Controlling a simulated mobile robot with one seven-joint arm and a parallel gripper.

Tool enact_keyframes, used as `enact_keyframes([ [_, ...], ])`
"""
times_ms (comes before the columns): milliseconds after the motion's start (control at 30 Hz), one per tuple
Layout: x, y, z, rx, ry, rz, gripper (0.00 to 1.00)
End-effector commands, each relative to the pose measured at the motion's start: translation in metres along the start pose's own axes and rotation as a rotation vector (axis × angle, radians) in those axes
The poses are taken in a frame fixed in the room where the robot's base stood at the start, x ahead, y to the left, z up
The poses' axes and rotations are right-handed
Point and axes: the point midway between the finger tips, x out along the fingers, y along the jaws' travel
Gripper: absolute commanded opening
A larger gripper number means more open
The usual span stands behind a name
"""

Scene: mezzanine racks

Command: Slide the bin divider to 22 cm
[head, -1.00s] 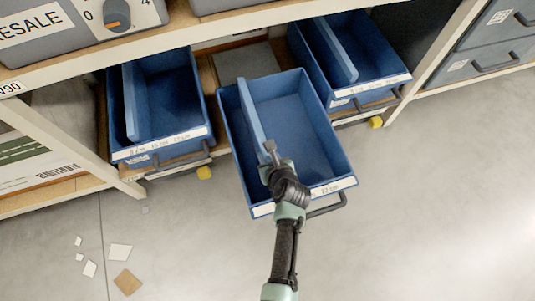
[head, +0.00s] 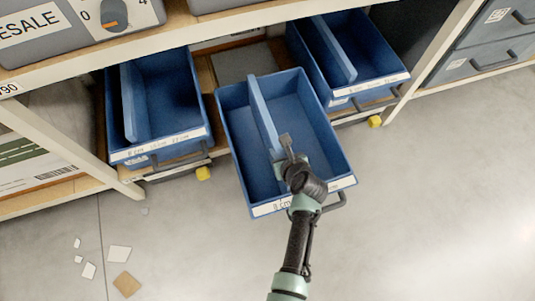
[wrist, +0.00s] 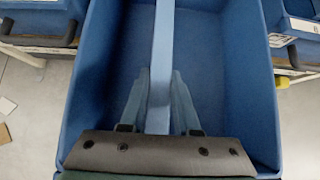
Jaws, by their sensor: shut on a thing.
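The pulled-out blue bin (head: 232,140) stands in the middle of the head view, with a white scale label (head: 270,207) on its front edge. Its lighter blue divider (head: 262,112) runs front to back, left of the bin's middle. My gripper (head: 285,150) reaches in over the front and is shut on the divider near its front end. In the wrist view my gripper's fingers (wrist: 158,105) straddle the divider (wrist: 161,50), one on each side. My arm covers part of the label, so its marks cannot all be read.
Blue bins with dividers sit on the shelf at left (head: 170,90) and right (head: 365,65). A grey unit with a dial (head: 115,14) is on the shelf above. Grey drawers (head: 485,60) stand at far right. The floor in front is mostly clear, with scraps (head: 120,254) at left.

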Motion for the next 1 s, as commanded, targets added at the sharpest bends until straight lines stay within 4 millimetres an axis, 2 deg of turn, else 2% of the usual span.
enact_keyframes([
  [33, 0.001, -0.019, -0.001, 0.005, 0.000, -0.007, 0.00],
  [100, 0.002, -0.041, -0.002, 0.005, -0.001, -0.008, 0.00],
  [300, 0.002, -0.089, -0.002, 0.003, -0.001, -0.005, 0.00],
  [433, 0.001, -0.104, -0.002, 0.002, -0.001, -0.003, 0.00],
  [767, -0.001, -0.108, -0.002, 0.001, 0.000, -0.006, 0.00],
  [800, -0.001, -0.109, -0.002, 0.001, 0.000, -0.007, 0.34],
  [933, -0.001, -0.108, -0.002, 0.002, -0.001, -0.007, 0.57],
  [1000, -0.001, -0.108, -0.001, 0.001, -0.001, -0.005, 0.60],
])
